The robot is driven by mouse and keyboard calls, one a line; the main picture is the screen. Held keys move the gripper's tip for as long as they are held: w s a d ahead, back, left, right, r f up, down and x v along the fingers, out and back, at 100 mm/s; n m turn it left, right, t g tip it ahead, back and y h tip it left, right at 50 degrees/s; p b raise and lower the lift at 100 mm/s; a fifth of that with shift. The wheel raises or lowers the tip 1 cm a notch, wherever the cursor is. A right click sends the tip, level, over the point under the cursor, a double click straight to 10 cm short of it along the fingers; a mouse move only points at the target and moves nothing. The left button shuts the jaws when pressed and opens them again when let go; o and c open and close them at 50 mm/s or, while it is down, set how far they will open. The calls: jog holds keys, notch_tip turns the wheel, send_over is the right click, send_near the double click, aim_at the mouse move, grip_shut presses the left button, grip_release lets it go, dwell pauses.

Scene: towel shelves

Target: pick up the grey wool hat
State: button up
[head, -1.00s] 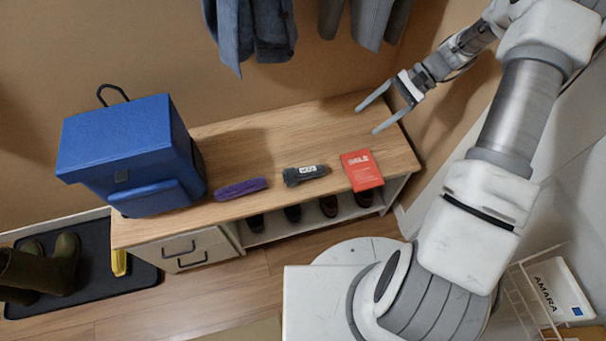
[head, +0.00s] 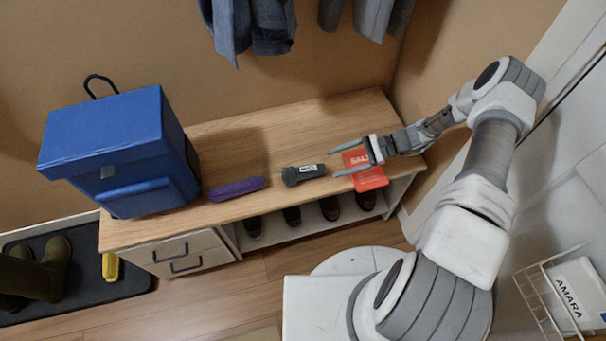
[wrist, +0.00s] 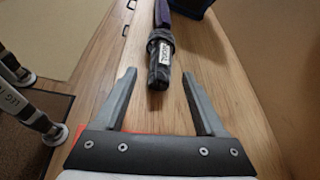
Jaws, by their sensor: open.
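I cannot make out a clear grey wool hat. A dark grey, torch-shaped item (head: 304,175) with a white label lies on the wooden bench, between a purple item and a red one. In the wrist view the dark grey item (wrist: 160,60) lies lengthwise, its near end between and just beyond the fingertips. My gripper (head: 333,163) is open and empty, over the red item, with its fingers pointing left toward the dark grey item. It also shows in the wrist view (wrist: 159,75). I see no contact with the item.
The red flat item (head: 369,179) lies under my gripper. The purple item (head: 237,188) and a blue box bag (head: 118,150) stand further left on the bench (head: 280,125). Shoes sit below. Clothes (head: 250,25) hang above. The bench's back strip is clear.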

aim_at(309, 172)
jog(key=x, duration=0.4)
jog(key=shift+a+f+b, duration=0.1)
jog(key=shift+a+b, duration=0.05)
jog(key=shift+b, duration=0.15)
jog(key=b+x, duration=0.1)
jog(key=x, duration=0.4)
jog(key=shift+a+f+b, duration=0.1)
jog(key=shift+f+b, duration=0.2)
jog(key=shift+b, duration=0.05)
jog(key=shift+w, duration=0.1)
jog(key=c, duration=1.1)
